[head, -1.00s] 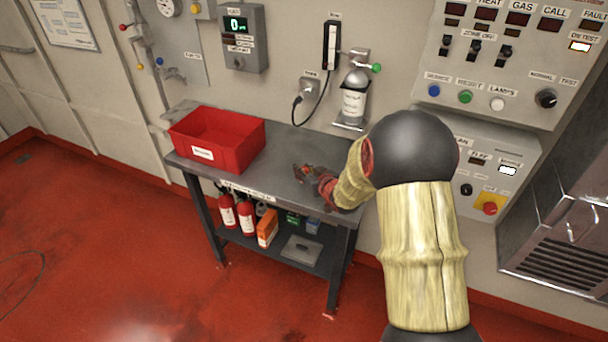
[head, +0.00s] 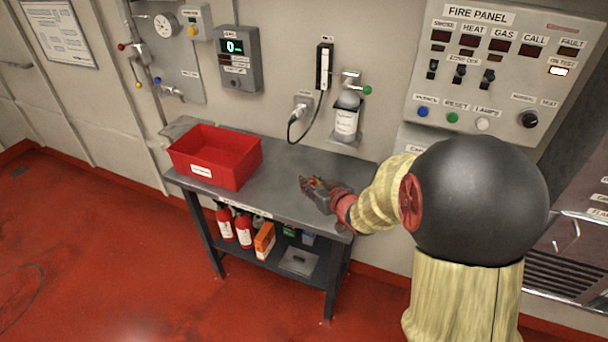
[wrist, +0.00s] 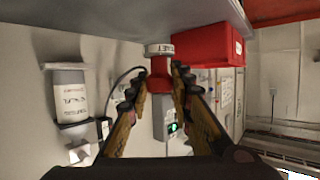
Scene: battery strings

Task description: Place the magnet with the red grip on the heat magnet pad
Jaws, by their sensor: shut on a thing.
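The magnet with the red grip (wrist: 158,81) is between my fingertips in the wrist view, with its pale labelled disc (wrist: 160,49) beyond them. My gripper (wrist: 158,90) is shut on the red grip. In the head view my gripper (head: 312,184) is over the right part of the grey bench (head: 285,160); the magnet is too small there to make out clearly. The fire panel (head: 505,75) on the wall at the upper right has a HEAT label. I cannot pick out the heat magnet pad; my arm hides part of the wall below the panel.
A red bin (head: 215,155) stands on the bench's left part. A bottle (head: 346,115) in a wall holder and a cable (head: 318,115) are behind the bench. Fire extinguishers (head: 244,228) and an orange box (head: 264,241) are on the lower shelf. Floor to the left is largely clear.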

